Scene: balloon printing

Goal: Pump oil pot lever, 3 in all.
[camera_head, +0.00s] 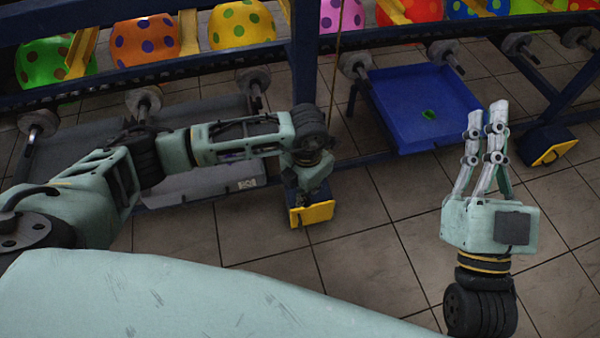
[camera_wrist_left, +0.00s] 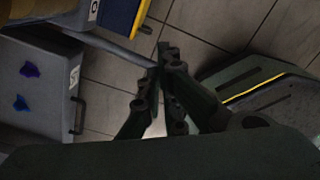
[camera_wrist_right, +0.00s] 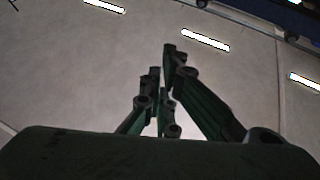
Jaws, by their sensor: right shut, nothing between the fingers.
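My left gripper (camera_wrist_left: 157,68) points down beside the machine frame; its fingers are mostly hidden in the head view. In the left wrist view its fingers are close together, and a grey bar (camera_wrist_left: 120,48) runs from the upper left to their tips. I cannot tell whether this bar is the lever or whether the fingers grip it. No oil pot can be clearly made out. My right gripper (camera_head: 489,108) is raised at the right with its fingers together, shut and empty. The right wrist view shows its fingers (camera_wrist_right: 161,72) against the ceiling.
A blue machine frame (camera_head: 304,50) with rollers and polka-dot balloons (camera_head: 145,42) crosses the back. A yellow-faced foot (camera_head: 311,214) stands below my left gripper. A blue tray (camera_head: 417,122) holds a green scrap; a grey tray (camera_head: 190,190) lies left. Tiled floor (camera_head: 370,265) is clear in front.

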